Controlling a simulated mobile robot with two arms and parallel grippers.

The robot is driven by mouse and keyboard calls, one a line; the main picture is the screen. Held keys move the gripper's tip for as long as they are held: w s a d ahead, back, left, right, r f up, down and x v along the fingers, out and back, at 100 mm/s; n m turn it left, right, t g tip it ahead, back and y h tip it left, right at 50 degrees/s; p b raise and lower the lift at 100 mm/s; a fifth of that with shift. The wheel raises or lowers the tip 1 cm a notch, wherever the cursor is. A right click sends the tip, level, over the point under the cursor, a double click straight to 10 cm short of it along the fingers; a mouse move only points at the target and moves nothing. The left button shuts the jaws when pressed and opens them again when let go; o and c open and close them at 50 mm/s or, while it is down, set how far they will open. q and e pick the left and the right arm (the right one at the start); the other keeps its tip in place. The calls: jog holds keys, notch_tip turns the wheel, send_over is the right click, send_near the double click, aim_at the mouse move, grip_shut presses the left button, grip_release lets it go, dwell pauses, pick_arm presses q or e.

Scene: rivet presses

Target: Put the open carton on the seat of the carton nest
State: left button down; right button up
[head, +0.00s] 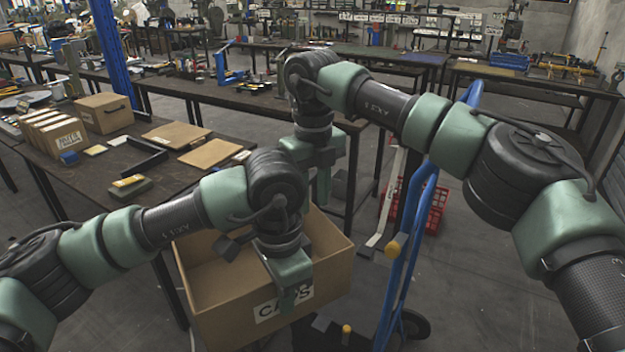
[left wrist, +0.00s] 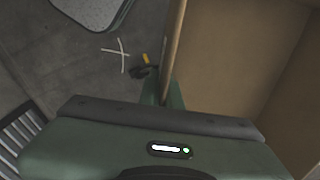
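The open carton (head: 215,299), brown with a white CAPS label on its near side, is at the lower middle of the head view. Its top is open and its inside looks empty. My left gripper (head: 291,297) is at its near wall. In the left wrist view the fingers (left wrist: 164,95) are closed on either side of the carton wall (left wrist: 176,42). My right gripper (head: 322,190) is at the carton's far side, its fingertips partly hidden. I cannot tell whether it grips. The carton's underside is not clear. I cannot surely identify the carton nest.
A blue hand truck (head: 408,255) stands just right of the carton. Behind it is a red crate (head: 433,212). Floor is open at right.

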aim_at(313, 226)
notch_tip(313, 226, down, 8)
jog(key=shift+f, duration=0.1)
dwell(0.4)
grip_shut()
jog(key=shift+r, duration=0.2)
dwell(0.5)
dwell(0.4)
grip_release()
